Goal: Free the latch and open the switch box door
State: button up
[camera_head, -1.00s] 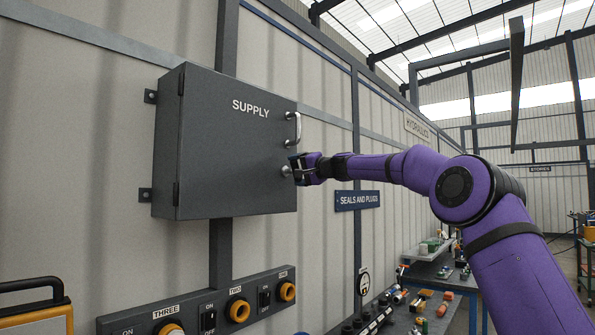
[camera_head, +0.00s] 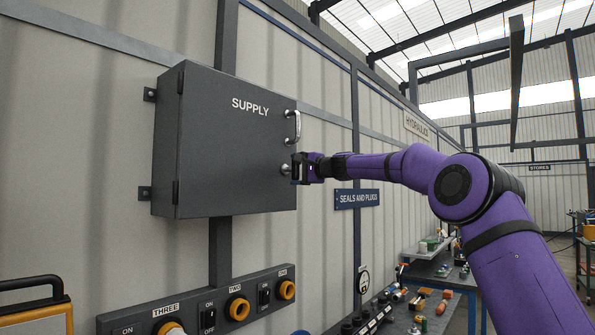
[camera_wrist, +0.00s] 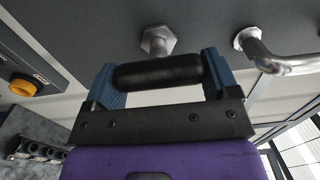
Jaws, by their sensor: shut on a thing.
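The dark grey switch box (camera_head: 170,140) marked SUPPLY hangs on the wall. Its door (camera_head: 235,150) is closed, with a chrome pull handle (camera_head: 297,127) at the right edge. Below the handle is the latch's round metal boss (camera_head: 286,169). My gripper (camera_head: 298,168) is at the latch. In the wrist view, its two blue fingers are shut on the ends of the latch's black grip (camera_wrist: 157,71), just in front of the hexagonal metal boss (camera_wrist: 157,40). The pull handle (camera_wrist: 275,58) shows right of it, apart from the fingers. The latch's inner part is hidden.
A panel (camera_head: 195,310) with yellow rings and switches is below the box. A SEALS AND PLUGS sign (camera_head: 357,199) hangs right of the box, below my forearm. A bench (camera_head: 430,315) with small parts stands at lower right.

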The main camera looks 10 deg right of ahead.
jog(key=shift+f, duration=0.1)
jog(key=o, duration=0.8)
jog(key=v, duration=1)
jog(key=shift+s+d, duration=0.2)
jog(key=shift+s, duration=0.1)
